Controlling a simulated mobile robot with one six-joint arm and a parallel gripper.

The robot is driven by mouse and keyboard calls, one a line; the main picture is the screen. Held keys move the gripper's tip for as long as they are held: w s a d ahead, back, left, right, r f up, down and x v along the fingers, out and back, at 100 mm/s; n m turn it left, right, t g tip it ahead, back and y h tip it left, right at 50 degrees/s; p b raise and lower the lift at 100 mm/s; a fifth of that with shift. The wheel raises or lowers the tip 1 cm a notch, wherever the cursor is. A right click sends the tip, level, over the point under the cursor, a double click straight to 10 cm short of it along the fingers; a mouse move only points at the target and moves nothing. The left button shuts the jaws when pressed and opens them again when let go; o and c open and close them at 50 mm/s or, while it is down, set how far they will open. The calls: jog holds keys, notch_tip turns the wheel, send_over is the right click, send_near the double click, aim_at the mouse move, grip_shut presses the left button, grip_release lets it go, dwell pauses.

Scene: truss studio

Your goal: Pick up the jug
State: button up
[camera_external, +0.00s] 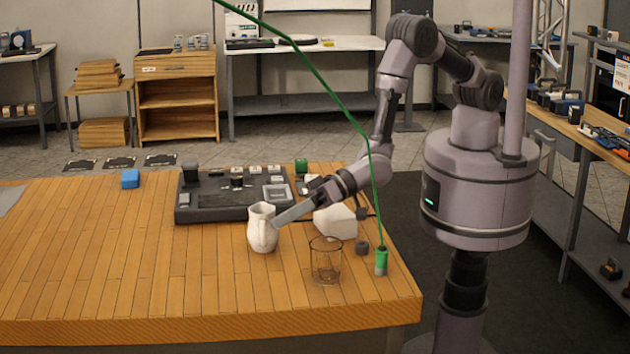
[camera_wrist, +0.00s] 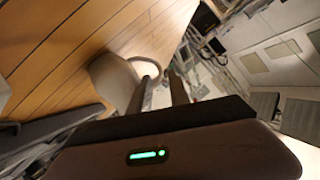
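The jug (camera_external: 261,230) is pale cream and stands upright on the wooden table, left of my gripper (camera_external: 283,218). My gripper reaches down-left, its tip close to the jug's right side; I cannot tell from outside if they touch. In the wrist view the jug (camera_wrist: 112,82) is tilted in the picture, its curved handle at upper right. My gripper's two fingers (camera_wrist: 161,90) also show there, apart with a gap between them. The fingertips overlap the lower part of the handle loop; whether the handle lies between them is unclear.
A clear glass (camera_external: 326,262) stands front right of the jug. A white block-like object (camera_external: 336,222) lies under my arm. A dark device board (camera_external: 215,205) is behind the jug. A green cable ends at a green plug (camera_external: 381,262). The table's left front is clear.

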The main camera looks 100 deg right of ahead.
aim_at(263, 232)
jog(key=x, duration=0.3)
jog(key=shift+f, duration=0.15)
jog(key=shift+c, duration=0.4)
grip_shut()
dwell(0.8)
